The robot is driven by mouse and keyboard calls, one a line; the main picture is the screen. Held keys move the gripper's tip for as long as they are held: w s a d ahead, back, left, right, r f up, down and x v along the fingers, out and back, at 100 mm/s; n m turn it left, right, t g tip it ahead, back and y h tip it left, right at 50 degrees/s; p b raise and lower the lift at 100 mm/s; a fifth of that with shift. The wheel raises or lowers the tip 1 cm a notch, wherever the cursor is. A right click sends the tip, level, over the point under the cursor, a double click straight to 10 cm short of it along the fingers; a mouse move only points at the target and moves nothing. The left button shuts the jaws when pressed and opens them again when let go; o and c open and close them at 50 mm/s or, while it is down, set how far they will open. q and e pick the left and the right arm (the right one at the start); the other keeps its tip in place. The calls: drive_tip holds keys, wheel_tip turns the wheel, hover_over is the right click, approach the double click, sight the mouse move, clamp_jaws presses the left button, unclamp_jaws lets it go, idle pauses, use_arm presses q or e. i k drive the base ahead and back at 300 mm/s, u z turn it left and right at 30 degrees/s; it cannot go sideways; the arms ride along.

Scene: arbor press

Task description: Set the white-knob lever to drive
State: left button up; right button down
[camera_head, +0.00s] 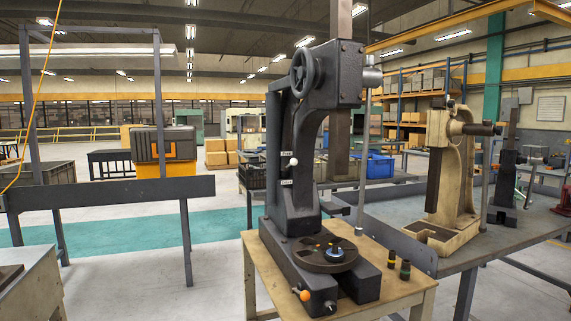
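A dark grey arbor press (300,190) stands on a wooden-topped table (262,268) in the middle. The white-knob lever (293,161) is on the side of its column. A small white label (286,154) sits just above the knob, and another label (286,183) sits lower down. The knob is nearer the upper label. The lettering is too small to read surely. Neither of my grippers is in view.
A handwheel (304,74) is high on the press. An orange knob (304,295) sticks out low at its front, near a black knob (330,306). Two small dark cylinders (391,259) stand to the right. A beige press (450,180) stands on the right-hand bench.

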sight(294, 162)
drive_tip(key=u, duration=0.4)
drive_tip(key=i, duration=0.5)
drive_tip(key=u, duration=1)
drive_tip(key=i, duration=1.9)
drive_tip(key=z, duration=1.15)
drive_tip(key=i, duration=0.85)
drive_tip(key=z, duration=0.9)
